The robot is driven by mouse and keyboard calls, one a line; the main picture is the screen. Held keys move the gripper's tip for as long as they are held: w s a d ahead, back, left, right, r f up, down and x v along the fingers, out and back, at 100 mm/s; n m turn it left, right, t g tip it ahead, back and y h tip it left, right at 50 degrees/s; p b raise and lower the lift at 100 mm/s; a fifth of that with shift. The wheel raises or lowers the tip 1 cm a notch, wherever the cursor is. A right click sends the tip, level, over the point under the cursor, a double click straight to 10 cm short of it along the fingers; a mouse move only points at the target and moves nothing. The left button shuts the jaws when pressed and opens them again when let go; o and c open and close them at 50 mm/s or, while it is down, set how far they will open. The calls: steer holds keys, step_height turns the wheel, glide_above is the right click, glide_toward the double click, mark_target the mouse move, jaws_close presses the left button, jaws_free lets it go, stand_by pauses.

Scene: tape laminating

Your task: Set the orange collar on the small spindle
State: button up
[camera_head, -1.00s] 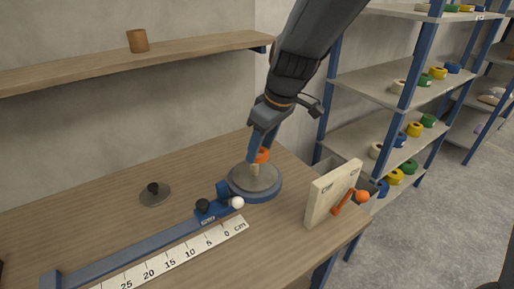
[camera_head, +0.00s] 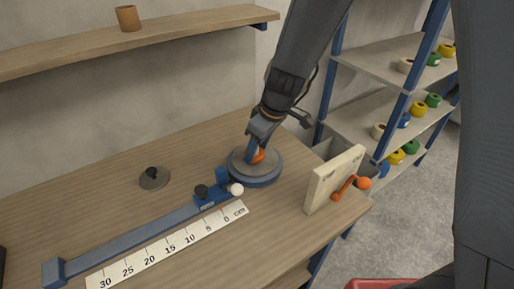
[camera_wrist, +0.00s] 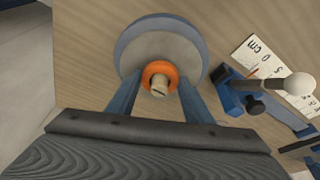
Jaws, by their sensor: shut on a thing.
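The orange collar (camera_wrist: 148,70) is a ring between the two fingers of my gripper (camera_wrist: 160,80), which is shut on it. In the head view the collar (camera_head: 260,156) shows low over the round blue-rimmed base (camera_head: 270,179), beside my gripper (camera_head: 254,150). The pale top of the small spindle (camera_wrist: 159,86) shows through the collar's hole in the wrist view, so the collar appears to be around it. The spindle's lower part is hidden, and I cannot tell whether the collar touches the base.
A blue rail with a clamp and white ball (camera_head: 236,189) lies left of the base, with a scale strip (camera_head: 170,245) in front. A pale panel (camera_head: 330,181) with an orange lever stands right. A dark-knobbed disc (camera_head: 154,178) lies left. The back of the bench is clear.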

steer(key=shift+f, duration=0.25)
steer(key=o, duration=1)
steer(key=shift+r, duration=0.1)
steer(key=shift+r, duration=0.15)
steer(key=b+v, duration=0.2)
steer(key=v, duration=0.9)
steer(key=shift+d+r, duration=0.1)
steer(key=shift+r, duration=0.3)
